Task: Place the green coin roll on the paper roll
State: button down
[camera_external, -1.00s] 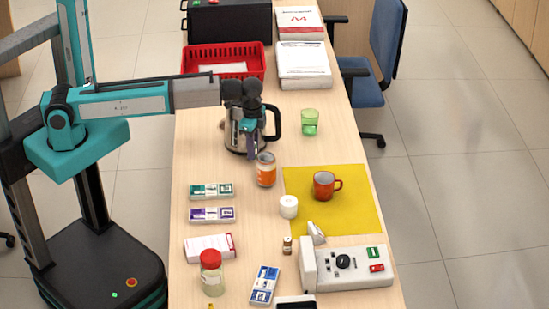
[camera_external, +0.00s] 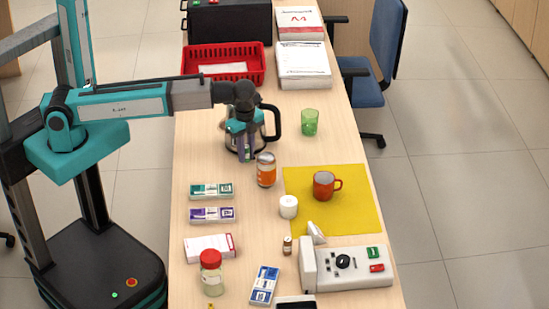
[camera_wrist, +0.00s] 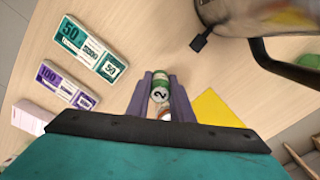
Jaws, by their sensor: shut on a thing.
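In the wrist view my gripper (camera_wrist: 161,80) is shut on the green coin roll (camera_wrist: 159,78), which sits between the two purple-grey fingers and has a white face marked "2". In the external view my gripper (camera_external: 245,153) points down in front of the metal kettle, behind the orange-labelled jar; the coin roll cannot be made out there. The paper roll (camera_external: 289,207), a short white cylinder, stands upright at the left edge of the yellow mat, to the right of and nearer than my gripper.
The jar (camera_external: 266,170) stands between my gripper and the paper roll. The kettle (camera_external: 273,123) is close beside my gripper. A red mug (camera_external: 324,185) stands on the yellow mat (camera_external: 350,213). Green (camera_external: 211,191) and purple (camera_external: 212,214) note bundles lie to the left. A green glass (camera_external: 310,122) stands farther back.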

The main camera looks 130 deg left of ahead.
jog(key=w+d+r+m+b, duration=0.1)
jog(key=w+d+r+m, duration=0.2)
jog(key=w+d, duration=0.5)
jog(key=d+m, duration=0.1)
jog(key=d, duration=0.3)
jog(key=shift+w+d+r+b, duration=0.15)
jog(key=shift+w+r+b, duration=0.1)
jog(key=shift+r+b, duration=0.1)
jog(key=shift+w, duration=0.1)
jog(key=p, duration=0.4)
send_over(289, 201)
jog(key=shift+f, duration=0.7)
jog(key=shift+f, duration=0.2)
jog(key=shift+f+p, duration=0.45)
jog(key=shift+f, duration=1.15)
jog(key=shift+f, duration=0.15)
